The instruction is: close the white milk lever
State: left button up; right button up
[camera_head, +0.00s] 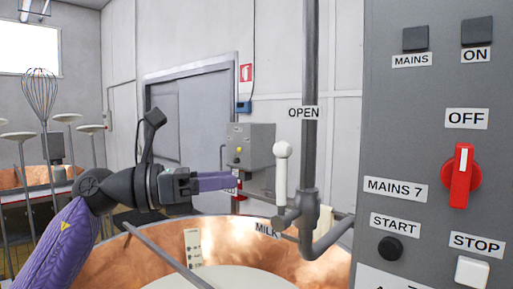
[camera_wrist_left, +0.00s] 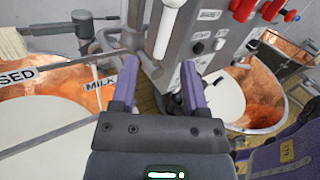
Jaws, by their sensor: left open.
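The white milk lever (camera_head: 282,165) stands upright on its grey pipe valve, just below the OPEN label (camera_head: 304,113). It also shows in the left wrist view (camera_wrist_left: 168,27), beyond the fingers. The MILK label (camera_head: 266,229) is below it, and a partly cut-off label ending in "SED" (camera_wrist_left: 16,77) is at the left of the wrist view. My left gripper (camera_head: 236,181) is open with purple fingers, to the left of the lever and apart from it. Nothing is between its fingers (camera_wrist_left: 158,80). My right gripper is not in view.
A grey control panel (camera_head: 432,140) with a red switch (camera_head: 461,177) stands at the right. A copper vat (camera_head: 235,240) lies below the lever. The vertical grey pipe (camera_head: 309,60) rises just right of the lever. A whisk (camera_head: 40,90) stands at the left.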

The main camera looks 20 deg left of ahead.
aim_at(282, 167)
pick_arm(q)
jog(key=shift+m, duration=0.5)
jog(key=p+x, duration=0.1)
jog(key=x, duration=0.2)
jog(key=p+x, duration=0.1)
jog(key=x, duration=0.2)
jog(key=p+x, duration=0.2)
jog(key=x, duration=0.1)
jog(key=shift+s+d+r, duration=0.15)
jog(key=shift+d+r, duration=0.25)
jog(key=shift+d, duration=0.2)
jog(key=shift+a, duration=0.1)
jog(key=c, duration=0.7)
grip_shut()
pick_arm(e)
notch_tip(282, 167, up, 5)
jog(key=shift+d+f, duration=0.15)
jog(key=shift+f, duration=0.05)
pick_arm(q)
jog(key=shift+r, duration=0.1)
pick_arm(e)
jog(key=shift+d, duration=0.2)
